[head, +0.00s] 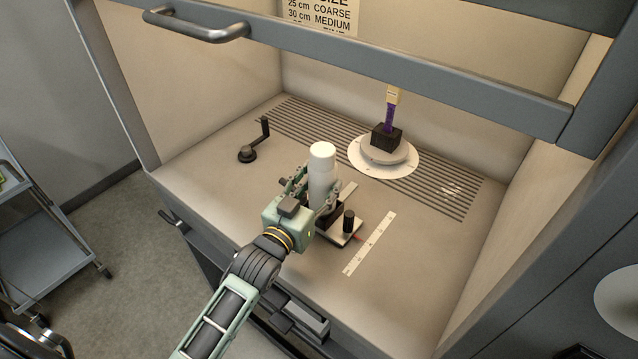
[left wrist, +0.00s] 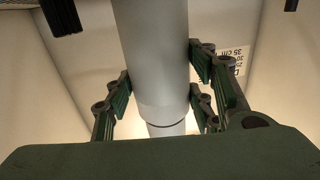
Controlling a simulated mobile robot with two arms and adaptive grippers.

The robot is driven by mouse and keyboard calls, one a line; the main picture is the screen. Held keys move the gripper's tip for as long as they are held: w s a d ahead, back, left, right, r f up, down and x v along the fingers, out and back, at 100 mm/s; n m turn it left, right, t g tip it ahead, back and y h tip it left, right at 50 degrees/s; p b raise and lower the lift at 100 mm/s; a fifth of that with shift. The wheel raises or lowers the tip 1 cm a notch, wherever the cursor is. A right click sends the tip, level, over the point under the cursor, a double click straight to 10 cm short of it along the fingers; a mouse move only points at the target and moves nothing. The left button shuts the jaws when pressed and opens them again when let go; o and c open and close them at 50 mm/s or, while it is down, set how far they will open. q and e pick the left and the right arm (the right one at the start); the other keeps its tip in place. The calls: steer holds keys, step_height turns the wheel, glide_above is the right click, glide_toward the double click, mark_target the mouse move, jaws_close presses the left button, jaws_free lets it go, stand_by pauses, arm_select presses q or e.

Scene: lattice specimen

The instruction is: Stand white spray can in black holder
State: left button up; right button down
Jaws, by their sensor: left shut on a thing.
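The white spray can (head: 322,163) stands upright in my left gripper (head: 314,190). The gripper is shut around its body, with fingers on both sides. In the left wrist view the can (left wrist: 155,60) runs down between the finger pads (left wrist: 160,85), with a narrower end at the bottom. The black holder (head: 334,213) shows just below the can in the head view, partly hidden by the gripper. Whether the can's base is inside the holder or just above it I cannot tell. My right gripper is not in view.
Beside the holder are a black knob (head: 348,220) on a plate and a white ruler strip (head: 370,243). A round turntable (head: 401,161) carries a black block (head: 387,138) with a purple piece. A black crank (head: 248,153) stands left. The raised sash (head: 400,68) crosses above the cabinet.

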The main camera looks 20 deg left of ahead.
arm_select(q)
steer(key=shift+f+b, duration=0.3)
steer(key=shift+f, duration=0.1)
steer(key=shift+s+f, duration=0.1)
steer(key=shift+f, duration=0.35)
stand_by(0.4)
steer(key=o, duration=0.9)
steer(key=shift+c, duration=0.2)
steer(key=o, duration=0.4)
steer(key=shift+r, duration=0.1)
steer(key=o, duration=0.5)
